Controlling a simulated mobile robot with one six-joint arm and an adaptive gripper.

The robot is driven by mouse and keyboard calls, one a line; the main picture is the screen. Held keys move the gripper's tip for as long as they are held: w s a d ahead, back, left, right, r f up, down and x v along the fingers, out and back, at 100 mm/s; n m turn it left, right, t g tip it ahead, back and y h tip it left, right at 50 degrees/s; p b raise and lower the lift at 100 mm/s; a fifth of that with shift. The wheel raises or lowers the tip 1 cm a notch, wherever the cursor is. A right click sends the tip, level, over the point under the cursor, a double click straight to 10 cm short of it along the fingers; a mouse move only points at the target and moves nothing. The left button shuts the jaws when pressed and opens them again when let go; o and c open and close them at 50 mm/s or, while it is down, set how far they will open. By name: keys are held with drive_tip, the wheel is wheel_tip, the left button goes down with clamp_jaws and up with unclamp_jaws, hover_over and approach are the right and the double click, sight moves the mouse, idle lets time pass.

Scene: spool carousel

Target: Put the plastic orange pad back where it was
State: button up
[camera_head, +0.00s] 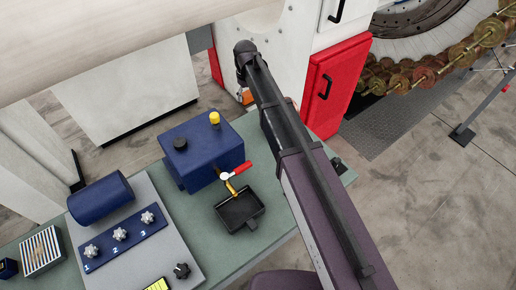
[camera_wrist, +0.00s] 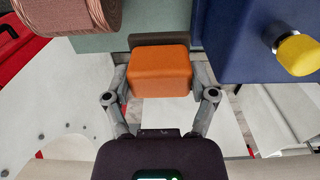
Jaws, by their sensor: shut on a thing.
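The orange pad (camera_wrist: 160,70) is a rounded block in the middle of the wrist view. My gripper (camera_wrist: 160,82) is shut on it, with one finger at each side. A dark brown strip (camera_wrist: 160,39) shows just beyond the pad, against the edge of the green bench top (camera_wrist: 115,42). I cannot tell whether the pad touches it. In the head view only a small bit of the orange pad (camera_head: 247,97) shows beside my arm, beyond the bench's far edge. My arm hides most of the gripper there.
A blue box (camera_head: 205,150) with a yellow knob (camera_head: 214,118) stands close by; it also fills the wrist view's upper right. A copper-coloured spool (camera_wrist: 72,14) is at upper left there. A red-handled tap (camera_head: 234,174), black tray (camera_head: 240,211) and red cabinet (camera_head: 334,84) are nearby.

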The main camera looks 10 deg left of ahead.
drive_tip(key=s+d+f+b, duration=0.4)
drive_tip(key=s+f+b, duration=0.1)
drive_tip(key=f, duration=0.1)
drive_tip(key=s+d+f+b, duration=0.5)
drive_tip(key=f+b, duration=0.1)
drive_tip(key=s+d+f+b, duration=0.5)
drive_tip(key=f+b, duration=0.1)
drive_tip(key=shift+s+d, duration=0.25)
drive_tip(key=shift+s, duration=0.1)
drive_tip(key=w+a, duration=0.3)
drive_tip(key=w+a+f+b, duration=0.1)
drive_tip(key=w+a, duration=0.2)
drive_tip(key=w, duration=0.1)
drive_tip(key=w+a, duration=0.3)
drive_tip(key=w, duration=0.1)
drive_tip(key=shift+w+a+f+b, duration=0.15)
drive_tip(key=shift+a+f+b, duration=0.1)
drive_tip(key=shift+b, duration=0.15)
drive_tip(key=shift+w, duration=0.1)
drive_tip(key=shift+w+a, duration=0.2)
drive_tip(key=shift+w+a+f+b, duration=0.2)
drive_tip(key=shift+w+f+b, duration=0.05)
drive_tip(key=shift+f+b, duration=1.55)
drive_tip(key=shift+b, duration=0.05)
drive_tip(key=shift+f, duration=0.2)
